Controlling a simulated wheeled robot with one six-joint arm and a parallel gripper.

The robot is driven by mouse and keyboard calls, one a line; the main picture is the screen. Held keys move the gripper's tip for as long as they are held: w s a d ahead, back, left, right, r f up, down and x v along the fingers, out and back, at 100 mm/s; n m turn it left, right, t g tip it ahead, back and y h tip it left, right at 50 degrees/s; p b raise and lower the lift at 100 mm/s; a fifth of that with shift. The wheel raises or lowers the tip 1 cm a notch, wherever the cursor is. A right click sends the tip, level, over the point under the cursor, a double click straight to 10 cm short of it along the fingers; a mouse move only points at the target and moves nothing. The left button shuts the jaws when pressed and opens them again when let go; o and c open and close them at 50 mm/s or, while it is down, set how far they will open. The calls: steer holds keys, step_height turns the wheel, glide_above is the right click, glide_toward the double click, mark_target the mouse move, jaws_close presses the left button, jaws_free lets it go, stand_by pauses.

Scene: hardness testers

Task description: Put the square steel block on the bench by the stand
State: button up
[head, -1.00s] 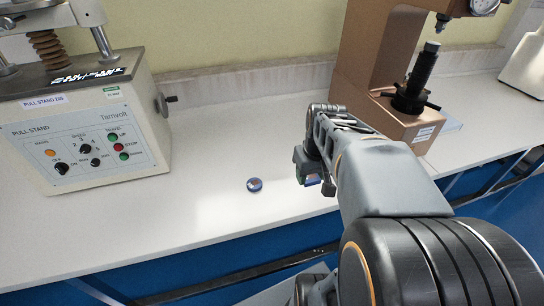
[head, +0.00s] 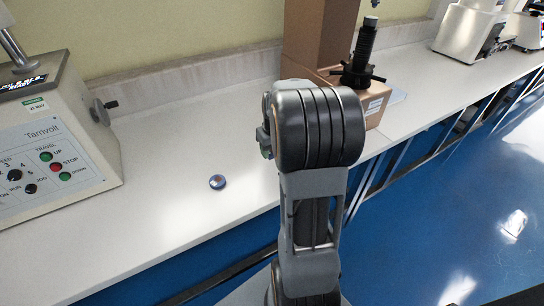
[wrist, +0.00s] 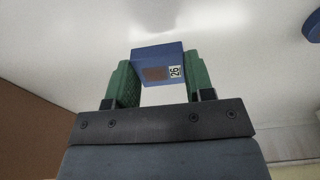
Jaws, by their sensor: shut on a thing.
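A square-edged block (wrist: 158,66) with blue sides, a brownish patch and a "26" label sits between the green fingers of my gripper (wrist: 158,85) in the wrist view. My gripper is shut on it, with the pale bench surface behind. In the head view my arm hides the block and most of the gripper; only a sliver of the gripper (head: 265,140) shows at the arm's left edge. The pull stand (head: 50,150) is at the left on the white bench (head: 160,215). Whether the block touches the bench cannot be told.
A small round blue-rimmed piece (head: 217,182) lies on the bench between the pull stand and my arm; a blue round edge (wrist: 313,26) shows in the wrist view. A brown tester (head: 320,50) stands behind my arm. Bench around the round piece is clear.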

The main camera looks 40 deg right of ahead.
mark_target(272, 162)
steer(key=shift+w+d+f, duration=0.15)
steer(key=shift+w+f, duration=0.1)
steer(key=shift+f, duration=1.55)
steer(key=shift+b, duration=0.3)
steer(key=shift+f, duration=0.2)
steer(key=o, duration=1.1)
steer(key=r, duration=0.3)
steer(key=s+r+p, duration=0.1)
steer(key=r, duration=0.7)
steer(key=shift+s+r+p, duration=0.2)
steer(key=shift+r+p, duration=0.05)
steer(key=shift+p, duration=0.15)
steer(key=shift+n+t, duration=0.7)
steer(key=shift+t, duration=0.1)
steer(key=s+a, duration=0.3)
steer(key=a, duration=0.4)
steer(key=s+a+f, duration=0.1)
steer(key=s+a, duration=0.3)
steer(key=a, duration=0.2)
steer(key=s+a, duration=0.3)
steer(key=a, duration=0.4)
steer(key=shift+s+a+f, duration=0.15)
steer(key=shift+s+a, duration=0.15)
steer(key=shift+a, duration=0.05)
